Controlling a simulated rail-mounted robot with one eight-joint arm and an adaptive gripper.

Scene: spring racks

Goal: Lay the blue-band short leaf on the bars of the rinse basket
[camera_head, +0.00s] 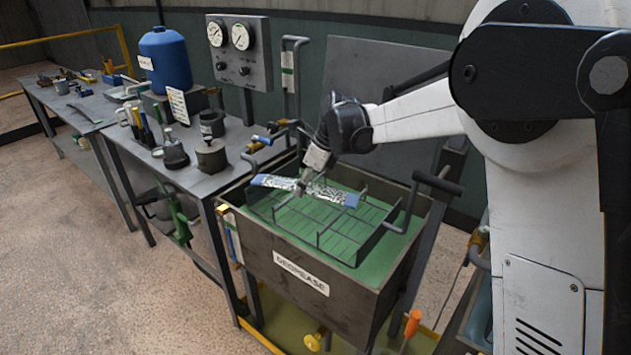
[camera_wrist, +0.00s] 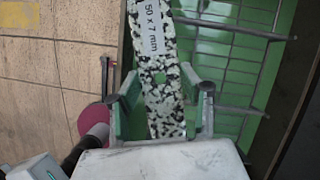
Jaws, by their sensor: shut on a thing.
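The short leaf (camera_head: 325,192) is a flat strip with black-and-white speckle and blue ends. My gripper (camera_head: 302,187) is shut on it near the middle. The leaf lies across the view above the wire basket (camera_head: 340,242) in the tank marked DEGREASE; I cannot tell whether it touches the bars. In the wrist view the leaf (camera_wrist: 162,100) runs between the two green fingers of my gripper (camera_wrist: 160,82), with a size label ending "50 x 7 mm". Its blue ends are not visible there. The basket's bars (camera_wrist: 235,65) show to the right of the leaf. No basket is labelled rinse.
The DEGREASE tank (camera_head: 300,274) has high dark walls, and green shows below the basket. A bench (camera_head: 180,182) with pots and tools stands to the left. Another tank (camera_head: 480,312) is partly hidden by my body at lower right. The basket's right part is bare.

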